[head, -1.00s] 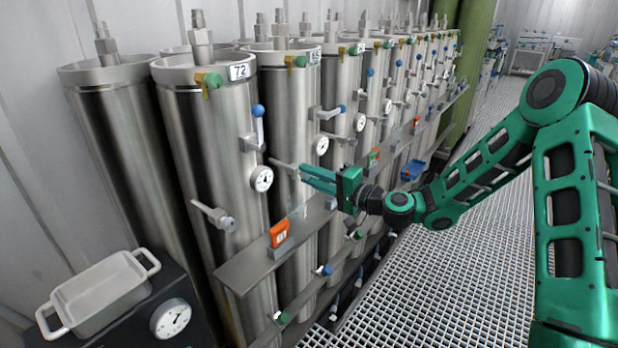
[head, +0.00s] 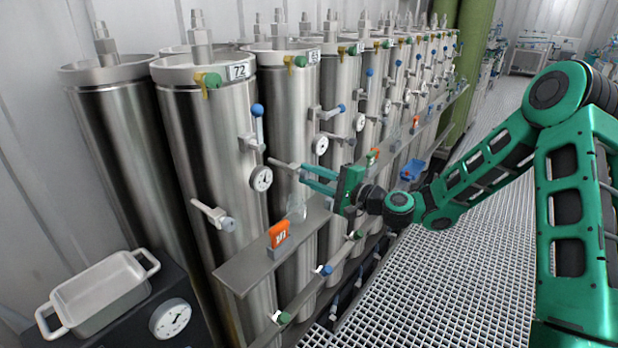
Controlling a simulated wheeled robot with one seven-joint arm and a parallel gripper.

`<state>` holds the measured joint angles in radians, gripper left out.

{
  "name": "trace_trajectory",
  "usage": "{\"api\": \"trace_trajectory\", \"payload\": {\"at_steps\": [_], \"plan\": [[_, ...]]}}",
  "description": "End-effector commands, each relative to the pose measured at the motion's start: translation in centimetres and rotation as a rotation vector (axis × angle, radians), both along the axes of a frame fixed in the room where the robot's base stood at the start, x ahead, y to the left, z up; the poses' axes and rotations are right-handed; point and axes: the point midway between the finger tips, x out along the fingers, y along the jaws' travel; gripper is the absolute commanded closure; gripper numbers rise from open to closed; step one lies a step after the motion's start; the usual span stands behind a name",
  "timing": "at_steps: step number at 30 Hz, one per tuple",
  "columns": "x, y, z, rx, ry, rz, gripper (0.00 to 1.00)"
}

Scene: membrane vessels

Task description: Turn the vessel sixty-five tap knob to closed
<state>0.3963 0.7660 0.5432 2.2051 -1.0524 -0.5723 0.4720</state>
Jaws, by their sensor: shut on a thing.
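Vessel sixty-five (head: 280,110) is the tall steel cylinder just behind vessel 72, with a small blurred number plate (head: 314,55) at its top. The knob's exact angle cannot be read. A similar tap (head: 213,215) shows uncovered on vessel 72 (head: 215,140).
Round gauges (head: 261,178) and blue-handled valves stick out nearby. A white tray (head: 100,292) is at lower left. The grated floor (head: 440,280) is clear.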

Motion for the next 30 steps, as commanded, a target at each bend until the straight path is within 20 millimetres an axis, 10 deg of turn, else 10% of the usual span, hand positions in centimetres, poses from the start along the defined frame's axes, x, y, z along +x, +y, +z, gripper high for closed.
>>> {"api": "trace_trajectory", "payload": {"at_steps": [5, 6, 9, 20, 30], "plan": [[0.3, -0.5, -0.4, -0.007, 0.002, -0.012, 0.99], [0.3, -0.5, -0.4, -0.007, 0.002, -0.012, 0.75], [0.2, -0.4, -0.3, -0.006, 0.002, -0.009, 0.58], [-0.2, -0.5, -0.2, -0.004, 0.002, -0.003, 0.58], [-3.5, -5.1, -0.3, -0.003, 0.005, -0.008, 0.58]]}}
